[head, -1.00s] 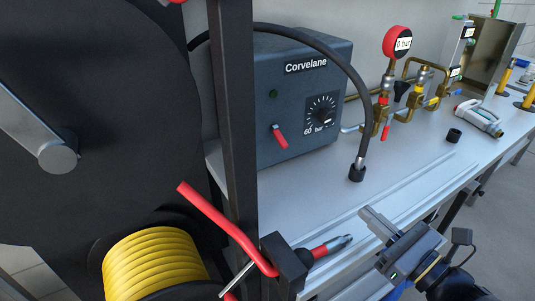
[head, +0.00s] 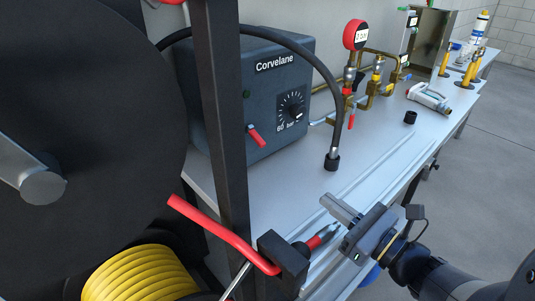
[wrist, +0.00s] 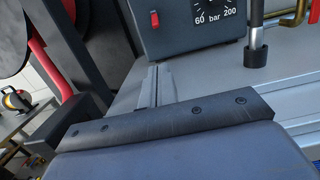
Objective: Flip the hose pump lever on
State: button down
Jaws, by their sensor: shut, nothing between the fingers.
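The pump is a dark blue-grey box (head: 270,85) marked Corvelane, standing on the bench. Its red lever (head: 255,135) sits low on the front face, left of the dial, with its tip slanting downward. In the wrist view the red lever (wrist: 154,19) shows at the top, left of the dial. My gripper (head: 338,206) is shut and empty, to the right of and nearer than the lever, over the front of the bench. The fingers (wrist: 156,88) point toward the box in the wrist view, apart from the lever.
A black upright post (head: 218,110) and a large dark reel (head: 90,110) with yellow hose (head: 140,275) stand left of the pump. A red bent handle (head: 222,234) juts out in front. A black hose (head: 325,70) arches down to the bench. Gauge and brass valves stand behind right.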

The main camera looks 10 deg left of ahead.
send_near(256, 136)
jog(key=w+a+f, duration=0.1)
jog(key=w+a, duration=0.2)
jog(key=w+a+f, duration=0.1)
jog(key=w, duration=0.1)
jog(key=shift+a+f, duration=0.3)
jog(key=shift+r, duration=0.15)
dwell(0.4)
